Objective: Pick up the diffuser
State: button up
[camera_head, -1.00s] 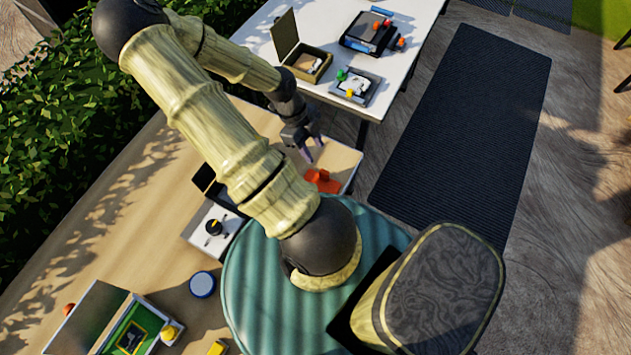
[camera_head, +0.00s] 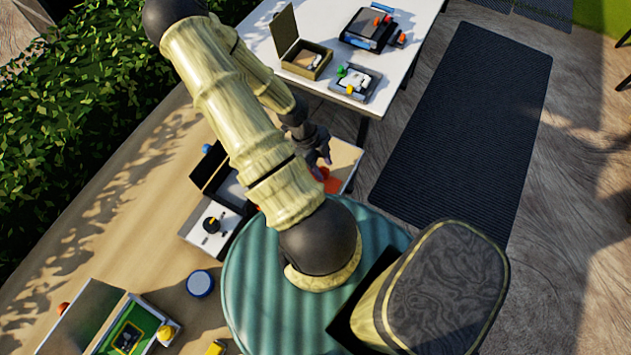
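No thing in view can be told for certain as the diffuser. An orange object (camera_head: 328,181) lies on the wooden table, partly hidden behind my arm and gripper. My gripper (camera_head: 322,161) is just above it in the picture, pointing down, with its fingers seemingly apart and nothing seen between them. Whether it touches the orange object cannot be told.
A black open case with a white front (camera_head: 207,229) and a blue round lid (camera_head: 200,283) are on the wooden table. A green-lined box (camera_head: 88,318) stands at lower left. A white table (camera_head: 295,84) behind holds several devices. A dark mat (camera_head: 465,130) lies on the floor.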

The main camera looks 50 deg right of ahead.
jog(key=shift+b+x, duration=0.3)
jog(key=shift+x, duration=0.8)
grip_shut()
